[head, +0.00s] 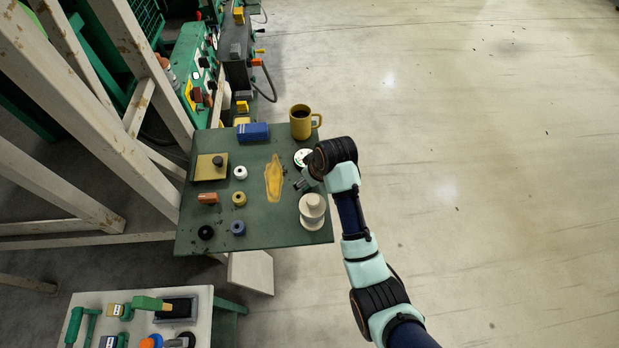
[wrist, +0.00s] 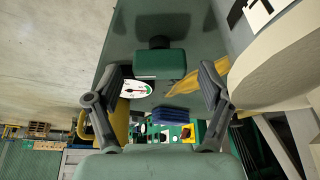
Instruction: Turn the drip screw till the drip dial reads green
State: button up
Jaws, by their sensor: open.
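My gripper (wrist: 160,75) is open, its two dark fingers spread left and right in the wrist view. A dark green block with a darker knob-like part (wrist: 160,62) shows between the fingers, apart from both; I cannot tell whether it is the drip screw or how near it is. The white round dial (wrist: 135,89) lies beside the left finger, with red and green on its face; its reading is too small to tell. In the head view the dial (head: 302,156) is partly covered by my wrist. My gripper (head: 301,184) is low over the green table's (head: 260,232) right side.
A pale spool (head: 312,212) stands close to my gripper. A yellow mug (head: 301,121), blue box (head: 253,132) and yellow spill (head: 274,180) are nearby. A brass plate with a dark knob (head: 210,168) and several small rolls lie at left. Open floor is at right.

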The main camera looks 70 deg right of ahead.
jog(key=v, duration=0.7)
jog(key=shift+r, duration=0.25)
jog(key=shift+a, duration=0.1)
dwell(0.4)
